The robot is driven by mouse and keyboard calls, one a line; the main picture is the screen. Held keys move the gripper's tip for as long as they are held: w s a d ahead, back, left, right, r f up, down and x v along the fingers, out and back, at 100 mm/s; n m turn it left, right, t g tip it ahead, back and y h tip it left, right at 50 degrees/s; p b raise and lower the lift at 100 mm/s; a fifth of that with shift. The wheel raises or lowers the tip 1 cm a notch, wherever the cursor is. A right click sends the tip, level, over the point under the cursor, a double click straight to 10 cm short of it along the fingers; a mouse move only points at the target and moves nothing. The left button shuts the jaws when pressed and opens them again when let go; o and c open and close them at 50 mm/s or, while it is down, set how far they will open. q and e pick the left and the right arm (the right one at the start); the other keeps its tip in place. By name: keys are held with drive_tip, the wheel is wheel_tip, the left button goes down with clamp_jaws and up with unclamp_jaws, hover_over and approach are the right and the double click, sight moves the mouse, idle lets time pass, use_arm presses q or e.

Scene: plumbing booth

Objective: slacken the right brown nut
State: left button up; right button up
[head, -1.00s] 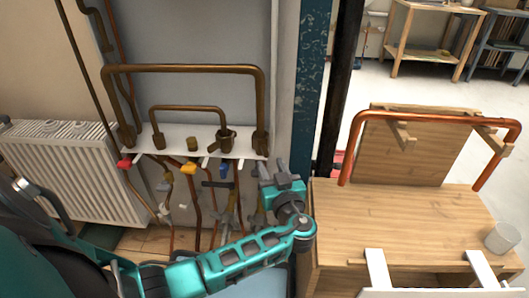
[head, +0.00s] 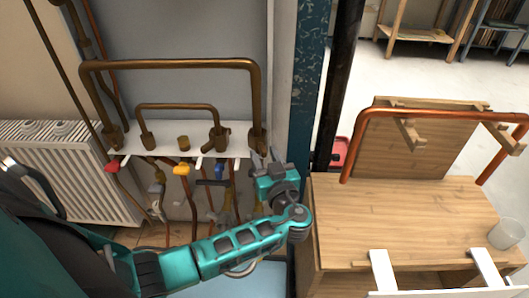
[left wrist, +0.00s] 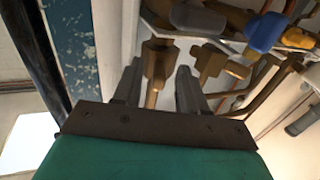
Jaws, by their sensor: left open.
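The right brown nut (head: 257,139) is at the foot of the large brown pipe arch (head: 170,64), at the right end of the white shelf (head: 190,133). My left gripper (head: 268,154) is open just below and right of it, fingers pointing up. In the left wrist view a brown fitting (left wrist: 159,56) with a pipe stub shows in the gap between the open fingers of the left gripper (left wrist: 159,70). I cannot tell whether the fingers touch it. My right gripper is not in view.
A smaller brown arch (head: 177,106) and other brown fittings stand further left. Red (head: 113,166), yellow (head: 181,170) and blue (head: 219,171) valve handles hang below. A blue post (head: 309,80) stands close right. A wooden bench (head: 400,215) holds an orange pipe and a cup (head: 507,234).

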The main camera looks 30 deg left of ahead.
use_arm(q)
clamp_jaws()
idle(0.4)
drive_tip(key=shift+w+d+r+n+g+y+b, duration=0.15)
drive_tip(key=shift+w+n+g+y+b, duration=0.2)
drive_tip(key=shift+n+g, duration=0.3)
drive_tip(key=shift+w+d+f+n+g+y+b, duration=0.1)
drive_tip(key=shift+w+n+g+y, duration=0.15)
drive_tip(key=shift+n+g+y, duration=0.4)
drive_tip(key=shift+w+d+r+n+g+y+b, duration=0.1)
drive_tip(key=shift+w+d+n+g+y+b, duration=0.2)
drive_tip(key=shift+g, duration=0.5)
drive_tip(key=shift+a, duration=0.2)
